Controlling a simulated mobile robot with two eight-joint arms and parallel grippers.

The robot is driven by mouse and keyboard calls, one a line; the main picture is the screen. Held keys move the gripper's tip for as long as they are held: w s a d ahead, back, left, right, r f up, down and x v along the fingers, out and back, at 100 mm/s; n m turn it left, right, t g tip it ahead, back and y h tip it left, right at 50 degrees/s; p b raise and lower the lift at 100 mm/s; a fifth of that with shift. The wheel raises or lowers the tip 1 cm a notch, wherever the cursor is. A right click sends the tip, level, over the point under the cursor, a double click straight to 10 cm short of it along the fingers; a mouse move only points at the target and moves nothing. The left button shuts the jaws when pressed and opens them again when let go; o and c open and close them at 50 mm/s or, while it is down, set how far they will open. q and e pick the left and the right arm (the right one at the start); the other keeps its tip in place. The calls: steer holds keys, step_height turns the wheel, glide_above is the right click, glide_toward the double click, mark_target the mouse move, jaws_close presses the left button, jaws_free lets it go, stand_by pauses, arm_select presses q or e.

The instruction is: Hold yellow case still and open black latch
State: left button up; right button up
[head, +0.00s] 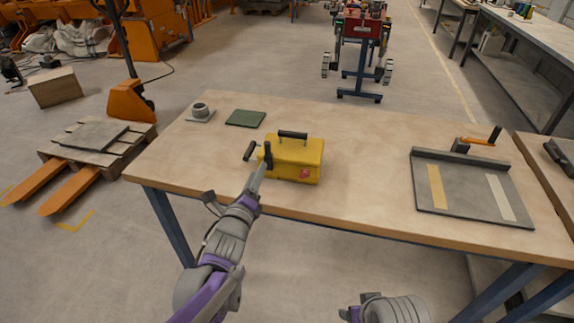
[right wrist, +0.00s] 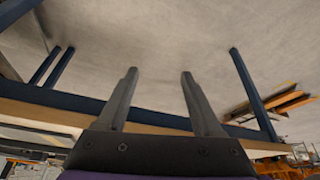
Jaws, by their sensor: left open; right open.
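The yellow case (head: 303,160) stands upright on the wooden table, with a black handle on top and a red mark low on its front. My left gripper (head: 259,152) is open at the case's left end, with a dark finger in front of its left front corner. I cannot tell whether it touches the case. I cannot make out the black latch for certain; dark parts crowd that end. My right gripper (right wrist: 157,72) is open and empty in the right wrist view, away from the case, with floor and table legs beyond it.
The wooden table (head: 355,165) is clear between the case and a grey tray (head: 470,210) with two strips at right. A green mat (head: 246,118) and a grey ring-shaped part (head: 201,112) lie behind the case at left. A pallet truck (head: 125,105) stands left of the table.

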steer(key=w+a+r+m, duration=0.1)
steer(key=w+a+r, duration=0.2)
steer(key=w, duration=0.7)
steer(key=w+a+r+m, duration=0.1)
steer(key=w+a+r, duration=0.2)
steer(key=w+r, duration=0.5)
steer(key=w+a+r+m+h, duration=0.1)
steer(key=w+a+r, duration=0.2)
steer(key=w, duration=1.1)
step_height(320, 180, up, 3)
steer(key=shift+r, duration=0.1)
steer(key=x, duration=1)
steer(key=shift+w+d+f, duration=0.1)
steer(key=shift+d+f, duration=0.1)
steer(key=shift+f, duration=0.1)
jaws_close()
